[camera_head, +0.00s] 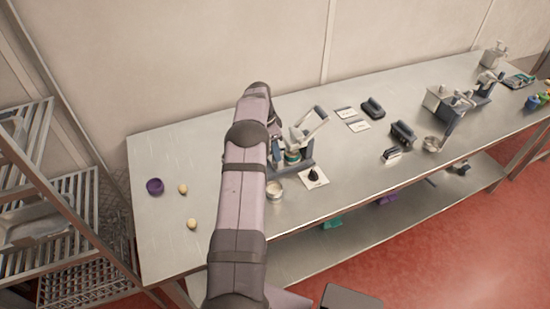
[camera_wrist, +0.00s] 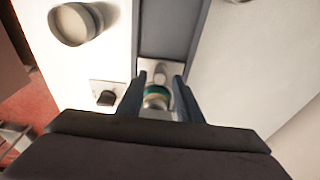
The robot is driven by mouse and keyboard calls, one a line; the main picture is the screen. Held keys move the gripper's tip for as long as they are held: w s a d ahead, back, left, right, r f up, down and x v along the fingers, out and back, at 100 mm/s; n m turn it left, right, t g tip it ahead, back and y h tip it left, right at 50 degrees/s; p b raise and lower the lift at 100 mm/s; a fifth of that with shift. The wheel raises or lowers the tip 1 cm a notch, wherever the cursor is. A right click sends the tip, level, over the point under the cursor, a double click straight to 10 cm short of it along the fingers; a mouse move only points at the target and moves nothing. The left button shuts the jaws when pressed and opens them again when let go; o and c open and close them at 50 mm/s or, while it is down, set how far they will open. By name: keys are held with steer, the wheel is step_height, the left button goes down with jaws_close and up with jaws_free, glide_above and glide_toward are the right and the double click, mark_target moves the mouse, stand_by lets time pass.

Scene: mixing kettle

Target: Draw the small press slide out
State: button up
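The small press (camera_head: 311,128), with a pale lever arm and a dark base, stands on the steel table just right of my arm. A green-ringed round part (camera_head: 293,157) sits in it. In the wrist view that green-ringed part (camera_wrist: 156,97) lies between and below my fingers. A light plate with a small round knob (camera_wrist: 160,77), possibly the slide, shows just beyond it, within the press's grey frame (camera_wrist: 172,33). My gripper (camera_wrist: 161,76) is open, its fingers on either side of these parts; contact cannot be told.
A round tin (camera_head: 274,190) and a white card (camera_head: 313,183) with a black-handled piece stand close in front of the press. Dark-handled tools (camera_head: 402,134) stand right. The table's left part is mostly clear.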

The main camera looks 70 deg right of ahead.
steer(key=shift+s+d+f+b, duration=0.15)
steer(key=shift+f+b, duration=0.25)
steer(key=shift+f, duration=0.8)
steer(key=shift+f+b, duration=0.2)
steer(key=shift+b, duration=0.1)
steer(key=c, duration=0.7)
